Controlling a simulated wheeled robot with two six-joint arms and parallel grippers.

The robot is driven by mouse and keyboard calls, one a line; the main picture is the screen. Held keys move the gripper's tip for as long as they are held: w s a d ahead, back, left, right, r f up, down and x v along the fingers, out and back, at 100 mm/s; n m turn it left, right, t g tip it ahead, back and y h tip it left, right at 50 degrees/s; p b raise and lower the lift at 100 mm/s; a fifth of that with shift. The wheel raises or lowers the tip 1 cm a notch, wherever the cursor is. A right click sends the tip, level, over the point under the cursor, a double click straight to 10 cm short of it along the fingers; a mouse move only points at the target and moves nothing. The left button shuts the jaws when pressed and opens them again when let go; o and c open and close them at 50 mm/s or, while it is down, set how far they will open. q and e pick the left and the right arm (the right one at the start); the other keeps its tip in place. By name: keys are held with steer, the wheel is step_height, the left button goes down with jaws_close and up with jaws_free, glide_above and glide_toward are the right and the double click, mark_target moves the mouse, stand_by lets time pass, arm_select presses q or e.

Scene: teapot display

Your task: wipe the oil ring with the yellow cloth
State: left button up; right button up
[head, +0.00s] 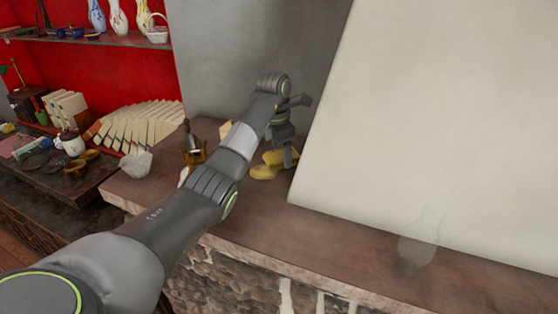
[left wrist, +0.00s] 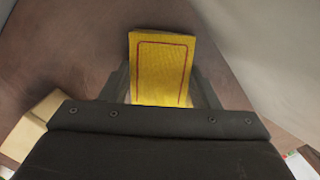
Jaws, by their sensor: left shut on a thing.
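The yellow cloth (head: 265,172) is at the back of the dark wooden counter (head: 270,222), by the lower left side of the big pale panel. In the left wrist view the cloth (left wrist: 161,70) has a thin red border line and sits between the fingers. My left gripper (head: 288,160) points down at the cloth and is shut on it; the fingertips are partly hidden by the cloth. I cannot make out an oil ring for certain. A faint translucent shape (head: 420,245) shows at the counter's right, and I cannot tell what it is. My right gripper is not in view.
The large pale panel (head: 440,110) stands at the back right. A dark pot with a brass base (head: 194,148) and a white crumpled piece (head: 136,164) are left of my arm. A pale block (left wrist: 32,130) is near the gripper. The counter's front middle looks bare.

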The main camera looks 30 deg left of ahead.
arm_select(q)
steer(key=shift+w, duration=0.25)
steer(key=shift+w+a+f+b, duration=0.1)
steer(key=shift+w+f+b, duration=0.05)
steer(key=shift+w+b, duration=0.65)
steer(key=shift+w, duration=0.85)
steer(key=shift+r+p, duration=2.1)
steer(key=shift+r, duration=0.95)
steer(key=shift+w+r, duration=0.1)
step_height(320, 180, up, 3)
steer(key=p, duration=0.2)
steer(key=shift+p, duration=0.3)
